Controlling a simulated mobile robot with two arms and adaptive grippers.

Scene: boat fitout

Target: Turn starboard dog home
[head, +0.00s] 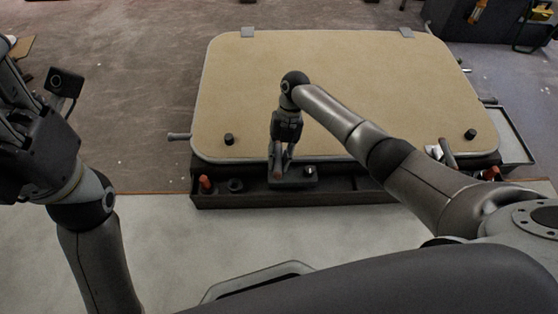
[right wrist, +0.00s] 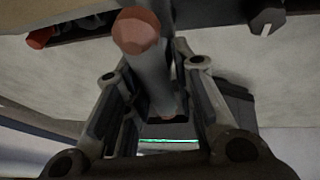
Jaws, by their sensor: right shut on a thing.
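My right gripper (head: 278,160) reaches down at the front edge of the beige hatch panel (head: 340,75). It is shut on a grey lever with a red-brown end (head: 277,174), by a grey block (head: 300,178) in the dark front tray. In the right wrist view the lever (right wrist: 150,75) lies between the fingers (right wrist: 155,85), its red end toward the camera. I cannot tell whether this lever is the starboard dog. Another grey lever (head: 447,152) stands at the panel's right front corner. My left gripper (head: 12,95) is raised at far left, partly cut off; its jaws are unclear.
The dark tray (head: 345,198) runs along the panel's front. An orange-red piece (head: 205,183) and a dark ring (head: 235,185) sit at its left. Another orange piece (head: 490,173) is at right. Black knobs (head: 228,140) stand on the panel. Pale floor (head: 170,235) is clear in front.

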